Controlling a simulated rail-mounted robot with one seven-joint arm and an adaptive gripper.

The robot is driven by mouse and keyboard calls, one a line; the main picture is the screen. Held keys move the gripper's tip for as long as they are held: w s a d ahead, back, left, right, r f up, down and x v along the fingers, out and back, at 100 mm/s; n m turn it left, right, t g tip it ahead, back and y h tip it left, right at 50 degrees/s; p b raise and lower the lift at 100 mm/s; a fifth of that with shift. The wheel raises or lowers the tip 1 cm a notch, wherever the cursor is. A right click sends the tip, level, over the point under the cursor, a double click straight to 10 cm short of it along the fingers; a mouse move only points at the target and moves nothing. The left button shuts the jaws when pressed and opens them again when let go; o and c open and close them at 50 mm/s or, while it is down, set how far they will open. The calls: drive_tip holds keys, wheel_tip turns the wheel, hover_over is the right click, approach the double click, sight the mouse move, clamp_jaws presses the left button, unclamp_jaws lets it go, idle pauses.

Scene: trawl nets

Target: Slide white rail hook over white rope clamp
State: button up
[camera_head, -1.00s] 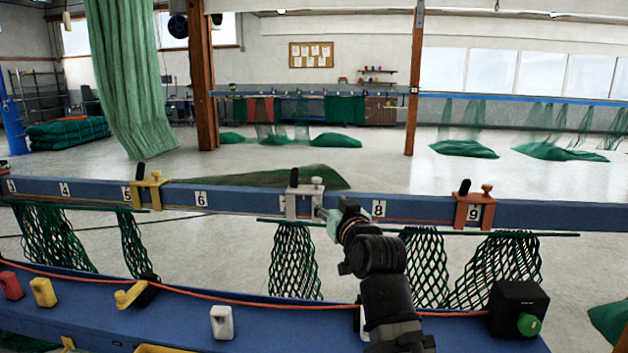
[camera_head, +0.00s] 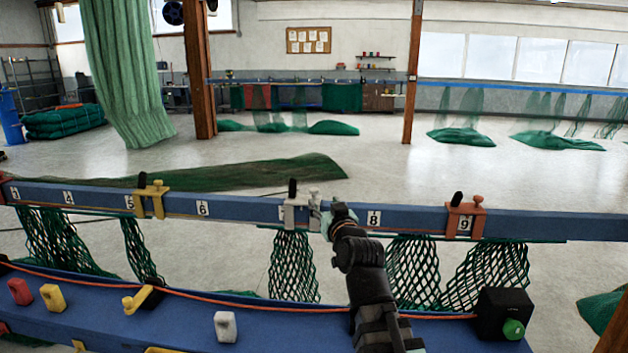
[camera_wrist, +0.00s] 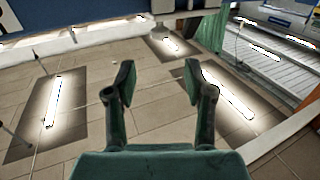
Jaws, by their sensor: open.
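The white rail hook (camera_head: 297,212) hangs on the blue rail (camera_head: 240,207) between the 6 and 8 labels, with a black knob upright on top. My gripper (camera_head: 326,220) is close against its right side; I cannot tell whether they touch. In the wrist view my gripper (camera_wrist: 158,85) has its two green-padded fingers spread, with nothing between them. A white block (camera_head: 225,326), which looks like the white rope clamp, sits on the lower blue beam at lower centre-left.
A yellow hook (camera_head: 151,200) and a red hook (camera_head: 464,218) sit farther along the rail. Green netting (camera_head: 293,265) hangs below it. An orange rope (camera_head: 250,307) crosses the lower beam, near red and yellow blocks. A black box with a green knob (camera_head: 513,328) stands right.

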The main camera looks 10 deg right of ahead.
sight(315, 191)
drive_tip(key=w, duration=0.3)
drive_tip(key=w+p, duration=0.1)
drive_tip(key=w, duration=0.3)
drive_tip(key=w+a+p, duration=0.1)
drive_tip(key=w, duration=0.2)
drive_tip(key=shift+w+f, duration=0.1)
drive_tip(key=shift+w, duration=0.3)
clamp_jaws()
